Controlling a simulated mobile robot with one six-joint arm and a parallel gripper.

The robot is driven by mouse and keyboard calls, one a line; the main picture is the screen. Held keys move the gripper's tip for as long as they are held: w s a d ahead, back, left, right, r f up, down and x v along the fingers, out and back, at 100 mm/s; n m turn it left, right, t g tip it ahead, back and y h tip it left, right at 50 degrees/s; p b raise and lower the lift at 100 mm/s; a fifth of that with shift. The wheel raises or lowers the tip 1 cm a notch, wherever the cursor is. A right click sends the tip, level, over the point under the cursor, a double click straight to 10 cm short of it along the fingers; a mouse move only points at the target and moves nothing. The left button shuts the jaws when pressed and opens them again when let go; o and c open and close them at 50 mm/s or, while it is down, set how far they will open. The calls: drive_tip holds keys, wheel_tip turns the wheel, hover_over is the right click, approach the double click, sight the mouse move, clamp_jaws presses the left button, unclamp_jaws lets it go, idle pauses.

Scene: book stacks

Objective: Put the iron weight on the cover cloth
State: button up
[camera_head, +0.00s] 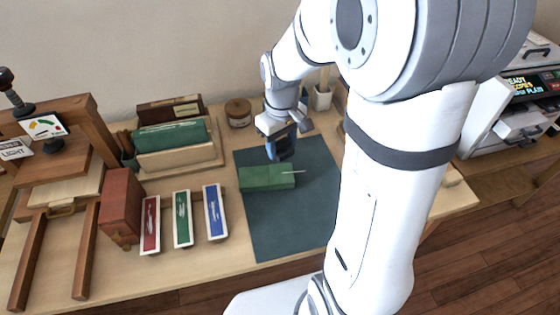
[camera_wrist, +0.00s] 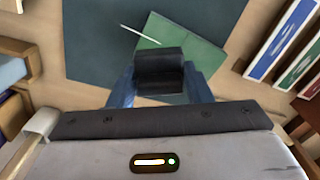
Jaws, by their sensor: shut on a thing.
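The iron weight (camera_wrist: 160,68) is a dark block held between the two blue fingers of my gripper (camera_wrist: 160,82) in the wrist view. In the head view my gripper (camera_head: 279,150) is above the back of the dark mat, just behind the green cover cloth (camera_head: 265,178). The cloth looks like a flat-topped green piece lying on the mat. It also shows in the wrist view (camera_wrist: 195,50), beyond the weight, which hides part of it. The weight appears held above the mat; its exact height is unclear.
The dark mat (camera_head: 275,225) has free room in front of the cloth. A thin white stick (camera_wrist: 140,36) lies at the cloth's edge. Red (camera_head: 150,225), green (camera_head: 183,218) and blue (camera_head: 215,212) strips stand left of the mat. A wooden press (camera_head: 85,125) is farther left.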

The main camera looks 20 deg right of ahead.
hover_over(282, 173)
wheel_tip(282, 173, down, 5)
drive_tip(key=shift+w+r, duration=0.1)
drive_tip(key=shift+r, duration=0.1)
drive_tip(key=shift+f+b, duration=0.35)
drive_tip(key=shift+f, duration=1.3)
drive_tip(key=shift+f, duration=0.1)
drive_tip(key=o, duration=1.3)
drive_tip(key=shift+f, duration=0.1)
